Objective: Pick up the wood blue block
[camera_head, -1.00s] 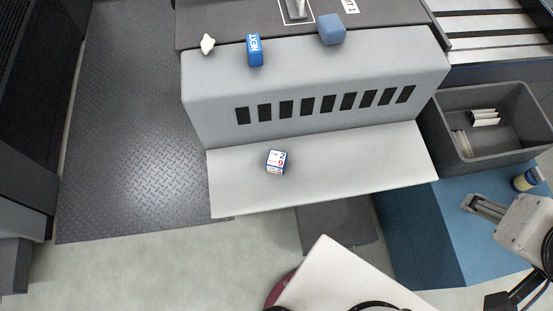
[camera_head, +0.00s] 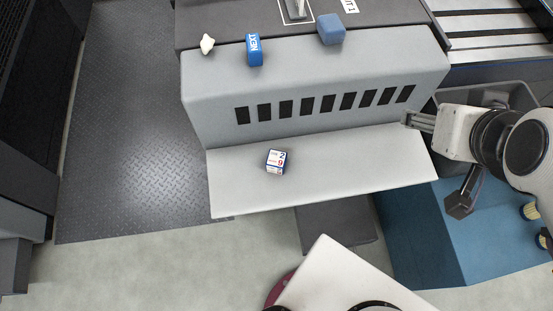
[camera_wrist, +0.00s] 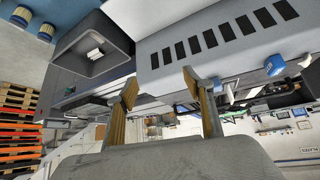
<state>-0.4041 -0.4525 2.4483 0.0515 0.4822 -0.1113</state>
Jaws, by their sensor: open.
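A plain blue block (camera_head: 331,29) with rounded edges lies on top of the grey slotted unit, near its back edge, in the head view. A blue shape (camera_wrist: 275,64) on the unit's edge in the wrist view may be this block, but I cannot tell for sure. My gripper (camera_head: 408,119) is at the right end of the unit's lower ledge, below and to the right of the block and well apart from it. In the wrist view my gripper's two fingers (camera_wrist: 160,83) are spread, with nothing between them.
A blue packet with white lettering (camera_head: 254,50) and a small white object (camera_head: 207,44) are left of the block. A small printed box (camera_head: 275,162) sits on the pale ledge (camera_head: 340,170). A dark bin (camera_wrist: 72,52) shows in the wrist view. The ledge is mostly clear.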

